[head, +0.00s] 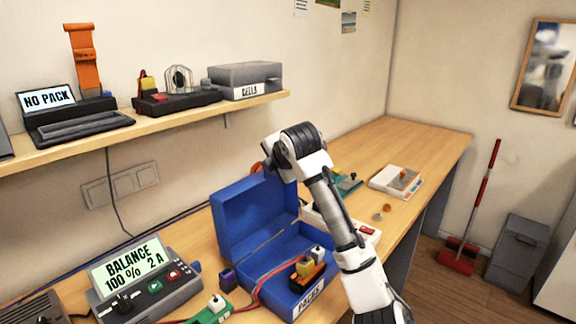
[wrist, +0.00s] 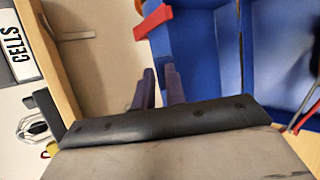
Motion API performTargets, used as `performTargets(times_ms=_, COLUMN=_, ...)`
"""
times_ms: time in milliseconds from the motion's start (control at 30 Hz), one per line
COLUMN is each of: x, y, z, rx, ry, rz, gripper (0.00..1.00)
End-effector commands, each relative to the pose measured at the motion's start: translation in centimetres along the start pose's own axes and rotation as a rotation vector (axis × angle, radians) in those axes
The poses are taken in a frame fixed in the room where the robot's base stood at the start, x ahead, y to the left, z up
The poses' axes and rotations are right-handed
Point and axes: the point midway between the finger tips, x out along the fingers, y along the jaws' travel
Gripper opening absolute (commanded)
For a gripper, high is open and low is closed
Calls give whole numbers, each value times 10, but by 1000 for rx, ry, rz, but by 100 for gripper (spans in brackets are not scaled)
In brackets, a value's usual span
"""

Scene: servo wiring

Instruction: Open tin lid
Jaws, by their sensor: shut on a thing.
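The blue tin (head: 284,262), labelled PACKS, stands on the bench with its lid (head: 255,212) raised steeply at the back. In the wrist view the lid (wrist: 203,50) shows large, with a red tab (wrist: 153,21) at its edge. My gripper (wrist: 160,88) is shut on the lid's edge, with one dark finger on each side of it. In the head view my wrist hides the fingers and the lid's upper right corner. Inside the tin are small yellow, white and orange-black packs (head: 308,268).
A charger reading BALANCE (head: 145,280) stands left of the tin, with red wires running towards it. A shelf (head: 170,118) above holds several devices and a CELLS box (head: 246,80). A white scale-like device (head: 397,181) lies to the right.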

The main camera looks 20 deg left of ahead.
Motion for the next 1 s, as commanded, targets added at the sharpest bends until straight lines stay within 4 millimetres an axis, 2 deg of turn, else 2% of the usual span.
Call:
performTargets(times_ms=167, x=19, y=15, z=-10, rx=-44, ry=6, rz=-108, gripper=0)
performTargets(times_ms=400, x=35, y=21, z=-16, rx=-74, ry=7, rz=-188, gripper=0)
performTargets(times_ms=967, x=42, y=20, z=-19, rx=-84, ry=12, rz=-218, gripper=0)
performTargets(times_ms=1000, x=42, y=20, z=-19, rx=-84, ry=12, rz=-218, gripper=17)
